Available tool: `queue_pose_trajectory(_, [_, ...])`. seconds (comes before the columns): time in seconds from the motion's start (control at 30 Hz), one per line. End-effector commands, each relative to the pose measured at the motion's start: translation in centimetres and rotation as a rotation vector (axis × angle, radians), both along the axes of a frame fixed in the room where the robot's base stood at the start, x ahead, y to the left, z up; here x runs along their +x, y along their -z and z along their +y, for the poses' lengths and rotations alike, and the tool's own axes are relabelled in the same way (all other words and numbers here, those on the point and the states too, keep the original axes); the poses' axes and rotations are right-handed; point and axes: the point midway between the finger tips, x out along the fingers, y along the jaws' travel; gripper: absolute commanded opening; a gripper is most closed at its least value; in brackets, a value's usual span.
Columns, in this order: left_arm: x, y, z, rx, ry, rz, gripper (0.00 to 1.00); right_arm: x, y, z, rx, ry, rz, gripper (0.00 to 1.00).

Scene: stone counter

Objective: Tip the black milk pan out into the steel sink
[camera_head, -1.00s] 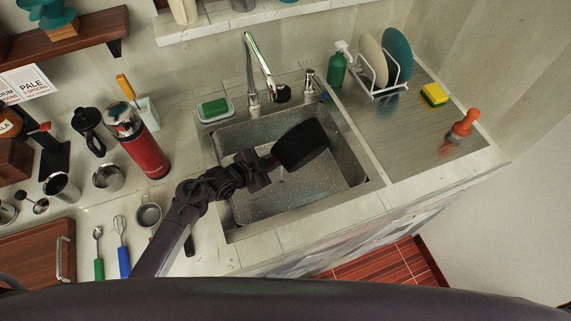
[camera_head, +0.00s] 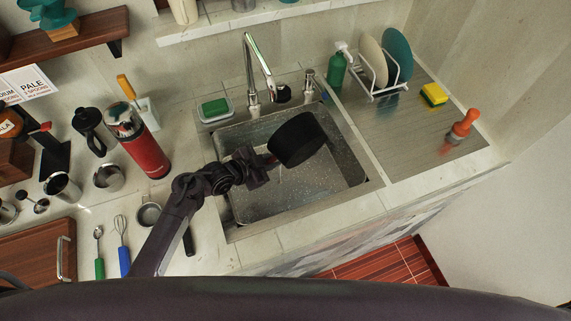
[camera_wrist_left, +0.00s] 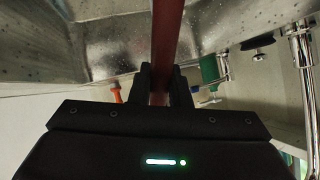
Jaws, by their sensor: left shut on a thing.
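The black milk pan (camera_head: 297,139) is held tilted over the steel sink (camera_head: 262,208), its outer wall and base facing the head camera, so its inside is hidden. My left gripper (camera_head: 262,164) is shut on the pan's handle at the left of the pan. In the left wrist view the reddish-brown handle (camera_wrist_left: 165,45) runs between the fingers of the same gripper (camera_wrist_left: 160,88). The sink floor shows scattered droplets or specks. My right gripper is not in view.
The chrome faucet (camera_head: 257,70) rises behind the sink. A green sponge in a dish (camera_head: 214,108) is at the sink's back left corner. A dish rack (camera_head: 378,72), yellow sponge (camera_head: 433,95) and orange-handled brush (camera_head: 463,127) stand on the right drainboard.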

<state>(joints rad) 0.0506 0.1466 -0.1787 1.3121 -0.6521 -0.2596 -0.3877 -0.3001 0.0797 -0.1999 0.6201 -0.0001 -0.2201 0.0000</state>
Motion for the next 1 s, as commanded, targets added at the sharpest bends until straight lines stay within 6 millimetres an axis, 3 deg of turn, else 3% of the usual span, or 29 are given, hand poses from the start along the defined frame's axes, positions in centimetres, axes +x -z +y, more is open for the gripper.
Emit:
queue_pose_trajectory(0.57, [-0.1, -0.2, -0.1, -0.039, 0.001, 0.045, 0.00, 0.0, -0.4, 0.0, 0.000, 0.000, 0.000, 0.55])
queue_pose_trajectory(0.63, [-0.1, 0.5, -0.1, 0.002, -0.001, -0.009, 0.00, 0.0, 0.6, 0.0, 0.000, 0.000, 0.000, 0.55])
queue_pose_trajectory(0.73, [-0.6, 0.1, -0.5, 0.087, 0.003, -0.121, 0.00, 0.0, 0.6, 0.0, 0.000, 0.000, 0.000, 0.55])
queue_pose_trajectory(1.0, [-0.3, 0.0, -0.3, 0.133, 0.000, -0.180, 0.00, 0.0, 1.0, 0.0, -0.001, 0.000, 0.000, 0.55])
